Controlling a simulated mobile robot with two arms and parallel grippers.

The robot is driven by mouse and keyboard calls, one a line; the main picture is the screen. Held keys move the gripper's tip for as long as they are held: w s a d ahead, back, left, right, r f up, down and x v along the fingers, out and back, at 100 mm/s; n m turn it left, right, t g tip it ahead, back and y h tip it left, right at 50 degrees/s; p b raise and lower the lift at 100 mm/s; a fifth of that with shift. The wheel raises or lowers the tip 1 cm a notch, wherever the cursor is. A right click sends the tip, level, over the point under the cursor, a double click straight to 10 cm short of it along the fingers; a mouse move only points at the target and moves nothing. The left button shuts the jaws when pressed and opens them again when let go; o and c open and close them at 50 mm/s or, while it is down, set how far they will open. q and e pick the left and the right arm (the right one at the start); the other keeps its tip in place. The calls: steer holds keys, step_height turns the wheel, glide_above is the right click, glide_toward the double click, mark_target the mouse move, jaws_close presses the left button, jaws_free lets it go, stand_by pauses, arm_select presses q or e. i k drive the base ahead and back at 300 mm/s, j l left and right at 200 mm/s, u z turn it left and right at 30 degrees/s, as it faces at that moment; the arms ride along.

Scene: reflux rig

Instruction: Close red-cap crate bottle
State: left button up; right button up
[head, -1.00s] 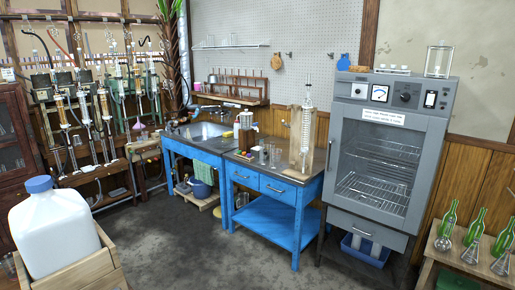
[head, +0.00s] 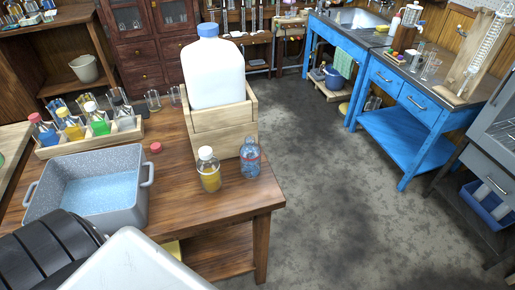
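A small wooden crate (head: 92,141) stands at the back left of the wooden table in the head view, with several small bottles in it. The leftmost bottle (head: 45,133) has a red top and blue contents. Beside it are a yellow-topped bottle (head: 70,125), a white-topped bottle (head: 98,121) with green contents and a dark-topped bottle (head: 122,113). A loose red cap (head: 156,147) lies on the table right of the crate. Whether the red-topped bottle is fully closed is too small to tell. Neither of my grippers is in view.
A grey speckled tub (head: 92,200) with blue liquid stands in front of the crate. A big white jug (head: 214,75) sits in a wooden box (head: 225,128). A white-capped yellow bottle (head: 208,172) and a bluish bottle (head: 250,160) stand before it. Floor (head: 345,200) is clear to the right.

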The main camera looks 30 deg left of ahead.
mark_target(250, 152)
steer(key=u, duration=1.85)
steer(key=i+j+z, duration=0.1)
steer(key=z, duration=0.25)
steer(key=j+z, duration=0.15)
steer(key=z, duration=0.2)
steer(key=j+z, duration=0.2)
steer(key=z, duration=0.15)
steer(key=i, duration=0.05)
